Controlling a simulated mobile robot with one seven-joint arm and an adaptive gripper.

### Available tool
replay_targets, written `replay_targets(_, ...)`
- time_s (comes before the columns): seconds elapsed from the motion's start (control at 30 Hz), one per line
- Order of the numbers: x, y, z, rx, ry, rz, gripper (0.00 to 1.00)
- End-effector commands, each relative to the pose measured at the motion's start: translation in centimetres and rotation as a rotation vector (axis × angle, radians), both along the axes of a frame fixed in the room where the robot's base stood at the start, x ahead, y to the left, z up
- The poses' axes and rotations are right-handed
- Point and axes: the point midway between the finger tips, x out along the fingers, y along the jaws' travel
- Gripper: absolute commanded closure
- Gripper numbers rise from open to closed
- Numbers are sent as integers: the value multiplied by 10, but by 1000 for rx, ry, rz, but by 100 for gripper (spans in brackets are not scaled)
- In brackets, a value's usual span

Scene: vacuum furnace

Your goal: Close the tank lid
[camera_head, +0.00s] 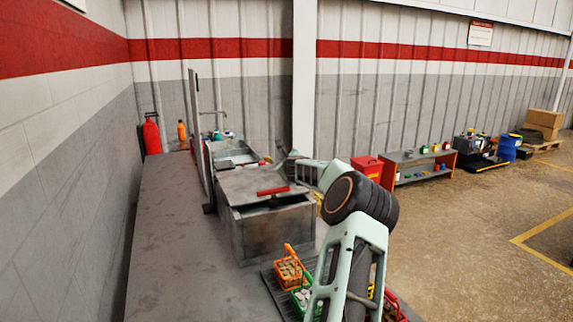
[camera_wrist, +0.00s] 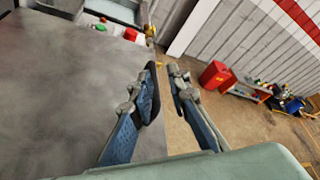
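The near tank (camera_head: 270,233) is a grey metal box on the bench. Its grey lid (camera_head: 245,183) carries a red bar handle (camera_head: 273,190) and lies low over the top, with a dark gap showing under its front edge. A second tank (camera_head: 232,148) stands behind it, with a tall upright panel (camera_head: 195,115) at its left. My gripper (camera_head: 284,150) is behind the near tank's right rear, partly hidden by my arm. In the wrist view my gripper (camera_wrist: 164,70) has a gap between its fingertips and holds nothing. It is beside a broad grey surface (camera_wrist: 75,85).
An orange basket (camera_head: 289,270) and a green basket (camera_head: 302,296) sit in front of the near tank. A fire extinguisher (camera_head: 151,134) is by the left wall. A red bin (camera_head: 367,167) and low shelf (camera_head: 420,160) stand right. The bench's left side is clear.

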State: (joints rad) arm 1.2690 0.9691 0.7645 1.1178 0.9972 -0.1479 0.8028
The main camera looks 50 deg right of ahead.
Motion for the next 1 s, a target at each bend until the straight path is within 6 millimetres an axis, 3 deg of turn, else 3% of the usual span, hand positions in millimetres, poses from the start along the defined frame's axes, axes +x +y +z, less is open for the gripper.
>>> replay_targets(0.4,-19,18,10,-3,-2,2,84)
replay_targets(1.0,-19,20,10,-2,-2,3,84)
